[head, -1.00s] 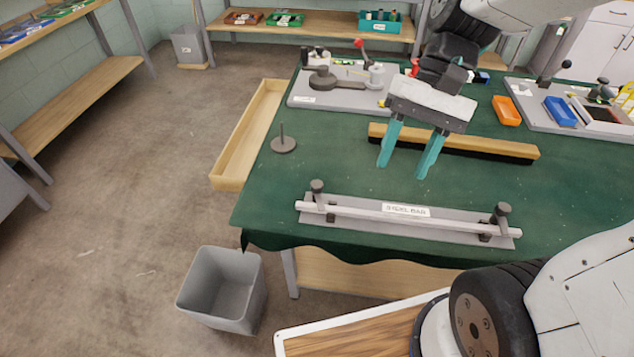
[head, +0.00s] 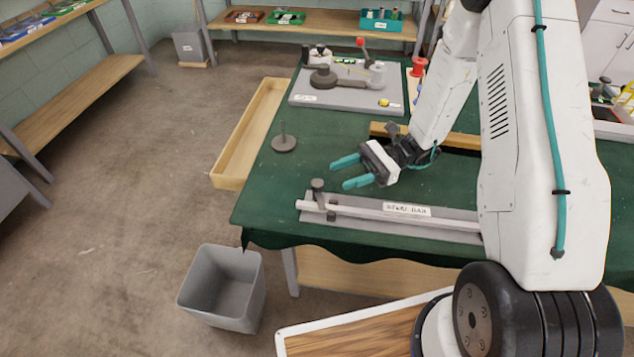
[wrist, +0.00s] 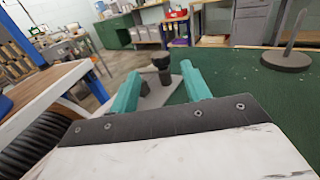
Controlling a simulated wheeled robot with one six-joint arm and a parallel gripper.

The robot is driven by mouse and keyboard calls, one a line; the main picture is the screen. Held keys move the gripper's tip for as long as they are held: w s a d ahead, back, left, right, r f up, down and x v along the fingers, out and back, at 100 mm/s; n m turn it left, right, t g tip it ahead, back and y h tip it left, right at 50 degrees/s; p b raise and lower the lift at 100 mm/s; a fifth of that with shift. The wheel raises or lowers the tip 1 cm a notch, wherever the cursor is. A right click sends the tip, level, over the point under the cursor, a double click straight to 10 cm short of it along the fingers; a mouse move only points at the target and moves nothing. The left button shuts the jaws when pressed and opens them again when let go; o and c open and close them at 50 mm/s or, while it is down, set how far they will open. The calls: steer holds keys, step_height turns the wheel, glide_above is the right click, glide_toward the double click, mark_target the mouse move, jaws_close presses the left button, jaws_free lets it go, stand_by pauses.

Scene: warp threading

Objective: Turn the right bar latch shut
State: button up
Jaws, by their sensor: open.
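The grey plate (head: 450,223) lies along the front of the green table and bears a long pale bar labelled STEEL BAR (head: 405,210). The left bar latch (head: 318,193), with a dark round knob, stands upright at its left end. The right bar latch and the plate's right end are hidden behind my arm in the head view. My gripper (head: 339,175) is open and empty, held above the table, with its teal fingers pointing left. In the wrist view, a dark knobbed latch (wrist: 162,68) shows beyond and between the open fingers, apart from them.
A round stand with an upright peg (head: 283,142) is left of my gripper. Behind is a grey board (head: 310,98) with a dark lever and red knob. A wooden tray (head: 240,150) edges the table's left side. A grey bin (head: 222,290) stands on the floor.

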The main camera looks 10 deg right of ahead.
mark_target(318, 183)
steer(key=a, duration=0.2)
steer(key=s+a, duration=0.1)
steer(key=a, duration=0.4)
steer(key=shift+s+a+f, duration=0.1)
steer(key=shift+s+a, duration=0.1)
steer(key=shift+a, duration=0.15)
steer(key=shift+m, duration=0.3)
steer(key=c, duration=0.9)
